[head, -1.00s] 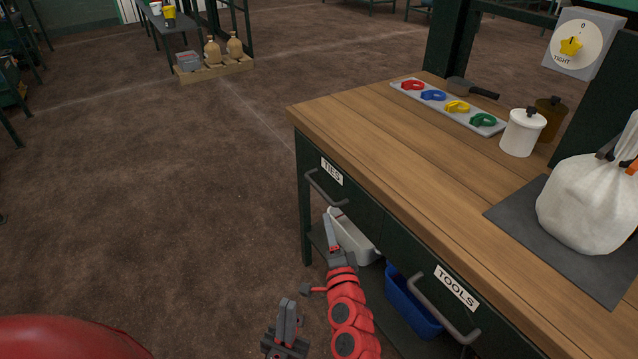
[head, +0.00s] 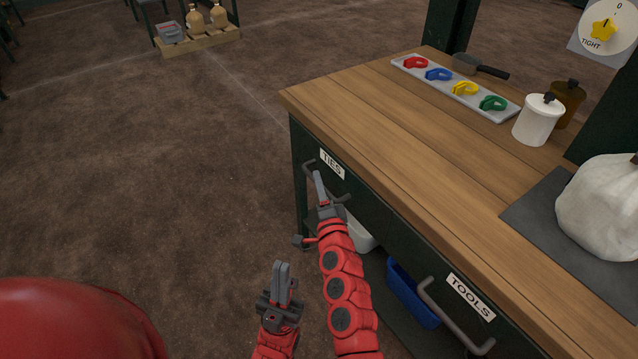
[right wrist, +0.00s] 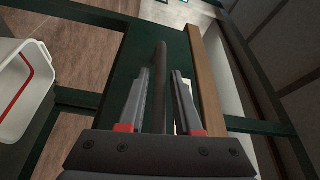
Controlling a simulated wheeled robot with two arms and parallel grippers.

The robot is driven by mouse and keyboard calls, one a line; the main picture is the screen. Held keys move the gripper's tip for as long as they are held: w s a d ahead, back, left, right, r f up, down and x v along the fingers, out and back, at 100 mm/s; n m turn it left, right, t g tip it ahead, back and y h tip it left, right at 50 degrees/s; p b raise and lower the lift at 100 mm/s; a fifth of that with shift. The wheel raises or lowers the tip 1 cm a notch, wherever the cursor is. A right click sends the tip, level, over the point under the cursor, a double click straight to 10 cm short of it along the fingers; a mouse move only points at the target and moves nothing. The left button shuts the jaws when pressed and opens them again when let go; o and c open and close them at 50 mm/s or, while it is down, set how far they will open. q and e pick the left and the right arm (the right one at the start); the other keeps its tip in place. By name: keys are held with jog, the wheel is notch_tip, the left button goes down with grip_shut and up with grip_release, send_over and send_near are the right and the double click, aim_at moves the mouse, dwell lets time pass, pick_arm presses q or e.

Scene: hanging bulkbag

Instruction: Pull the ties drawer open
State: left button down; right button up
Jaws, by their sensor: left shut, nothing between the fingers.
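The ties drawer (head: 375,212) has a dark green front under the wooden top, with a white TIES label (head: 332,163). It looks shut. Its grey bar handle (head: 309,175) is partly hidden behind my right gripper (head: 319,187). In the right wrist view the handle bar (right wrist: 160,60) runs lengthwise between the two fingers of my right gripper (right wrist: 160,76), which is open with gaps visible on both sides. My left gripper (head: 282,270) is shut and empty, lower and nearer, apart from the bench.
The TOOLS drawer handle (head: 450,318) sticks out at the lower right. A white bin (head: 361,237) and a blue bin (head: 410,295) sit below the drawers. A tray (head: 455,90) of coloured clips, a white jar (head: 538,120) and a white bag (head: 603,205) stand on top.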

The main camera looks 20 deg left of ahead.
grip_shut()
dwell(1.1)
